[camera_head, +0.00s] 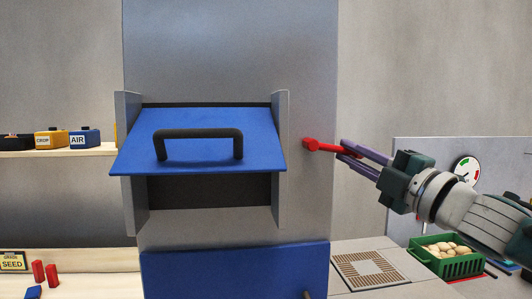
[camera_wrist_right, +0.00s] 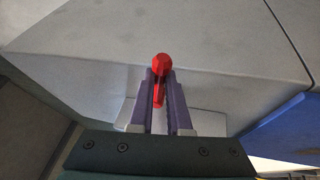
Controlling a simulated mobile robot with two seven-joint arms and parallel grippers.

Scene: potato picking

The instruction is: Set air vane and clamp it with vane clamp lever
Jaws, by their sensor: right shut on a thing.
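The blue air vane (camera_head: 190,126) is a tilted flap with a black handle (camera_head: 198,134), set between two grey side plates on the grey column. Its front edge hangs out over a dark opening. The red vane clamp lever (camera_head: 312,145) is on the column's face, right of the vane, and points right. My right gripper (camera_head: 345,150) comes from the right and is shut on the lever's arm. In the right wrist view the lever's red round end (camera_wrist_right: 161,64) shows just beyond the purple fingers (camera_wrist_right: 161,100). My left gripper is not in view.
A blue panel (camera_head: 225,272) is below the opening. A green crate of potatoes (camera_head: 448,266), a square grate (camera_head: 345,285) and a round gauge (camera_head: 467,169) are at the right. At the left, a shelf (camera_head: 70,152) holds labelled blocks, with red blocks (camera_head: 38,271) lower down.

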